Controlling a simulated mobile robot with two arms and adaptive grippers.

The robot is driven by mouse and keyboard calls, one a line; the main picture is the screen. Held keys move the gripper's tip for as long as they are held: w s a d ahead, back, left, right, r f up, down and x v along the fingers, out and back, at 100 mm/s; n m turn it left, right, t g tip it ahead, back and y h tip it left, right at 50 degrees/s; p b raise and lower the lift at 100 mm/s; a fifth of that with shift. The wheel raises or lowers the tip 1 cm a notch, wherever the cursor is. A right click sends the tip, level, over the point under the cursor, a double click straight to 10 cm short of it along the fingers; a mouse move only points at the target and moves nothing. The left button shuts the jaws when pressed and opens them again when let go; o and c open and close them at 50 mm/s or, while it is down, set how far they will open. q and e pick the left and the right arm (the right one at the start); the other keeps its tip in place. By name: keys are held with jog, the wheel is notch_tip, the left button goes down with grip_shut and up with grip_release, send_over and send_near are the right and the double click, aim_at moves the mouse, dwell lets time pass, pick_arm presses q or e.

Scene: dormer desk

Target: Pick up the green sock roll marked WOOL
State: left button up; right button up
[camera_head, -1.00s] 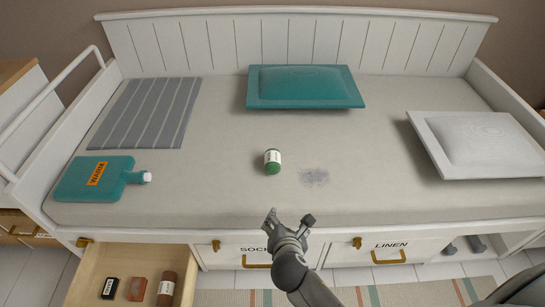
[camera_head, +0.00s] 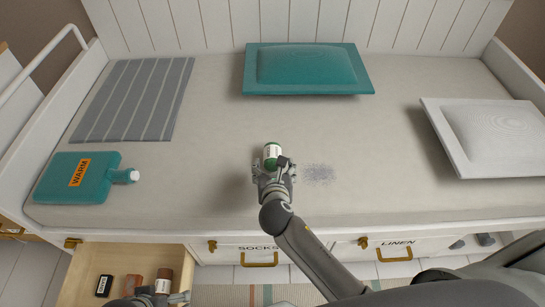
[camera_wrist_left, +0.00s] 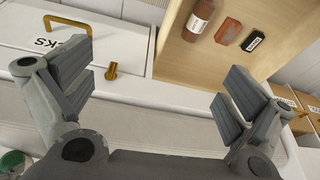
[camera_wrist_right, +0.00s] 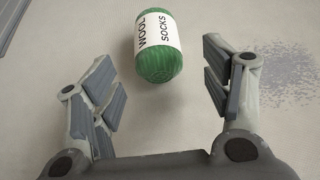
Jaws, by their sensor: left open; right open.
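The green sock roll (camera_head: 272,151) has a white label reading WOOL SOCKS in the right wrist view (camera_wrist_right: 158,47). It lies on the bed's pale mattress, near the middle. My right gripper (camera_head: 274,170) is open, low over the mattress at the roll's near side. In the right wrist view the roll is beyond the open fingers (camera_wrist_right: 165,85), between their lines, with nothing held. My left gripper (camera_head: 155,296) is at the bottom edge, near the open drawer. Its fingers are apart and empty in the left wrist view (camera_wrist_left: 155,85).
A dark smudge (camera_head: 318,174) marks the mattress right of the roll. A teal WARM bottle (camera_head: 78,178), striped grey cloth (camera_head: 135,100), teal pillow (camera_head: 308,68) and white pillow (camera_head: 490,135) lie farther off.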

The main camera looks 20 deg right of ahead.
aim_at(272, 157)
jog(key=shift+b+x, duration=0.3)
jog(key=shift+x, duration=0.55)
jog(key=w, duration=0.1)
jog(key=w+b, duration=0.1)
jog(key=shift+w+d+f, duration=0.15)
jog(key=shift+w+f, duration=0.15)
jog(key=shift+w, duration=0.05)
jog(key=shift+w+d+f+b, duration=0.2)
jog(key=shift+w+f+b, duration=0.1)
jog(key=shift+w+b, duration=0.15)
jog(key=shift+w+f, duration=0.2)
jog(key=shift+w, duration=0.2)
pick_arm(q)
jog(key=v, duration=0.4)
jog(key=shift+s+a+r, duration=0.1)
jog(key=shift+r, duration=0.1)
pick_arm(e)
jog(key=shift+r, duration=0.1)
jog(key=c, duration=1.1)
